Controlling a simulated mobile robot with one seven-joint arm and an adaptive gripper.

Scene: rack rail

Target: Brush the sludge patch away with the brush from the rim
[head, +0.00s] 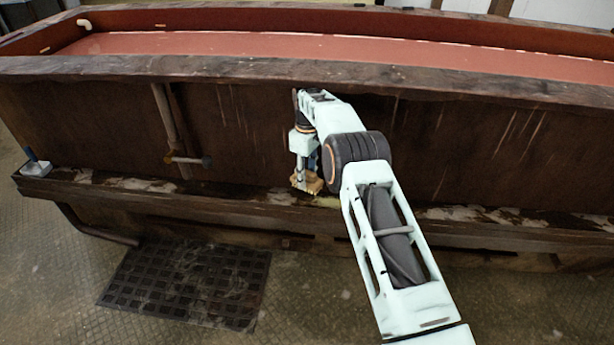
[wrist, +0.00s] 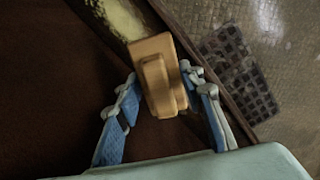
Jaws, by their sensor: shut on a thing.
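My gripper (head: 306,172) points down at the ledge along the tank's front, in the middle of the head view. It is shut on a tan, block-shaped brush (wrist: 160,72), held between the blue and white fingers. The brush (head: 311,185) is just above or touching the ledge; I cannot tell which. A pale yellow sludge patch (wrist: 122,18) lies on the ledge beyond the brush's far end in the wrist view. In the head view a yellowish part of it (head: 328,201) shows beside the brush, partly hidden by my arm. The bristles are hidden.
The brown tank wall (head: 240,135) rises behind the ledge (head: 240,205). Whitish stains mark the ledge on both sides. A pipe with a valve (head: 187,160) stands against the wall at left. A white item with a blue upright part (head: 36,166) sits at the ledge's left end. A dark floor grate (head: 190,282) lies in front.

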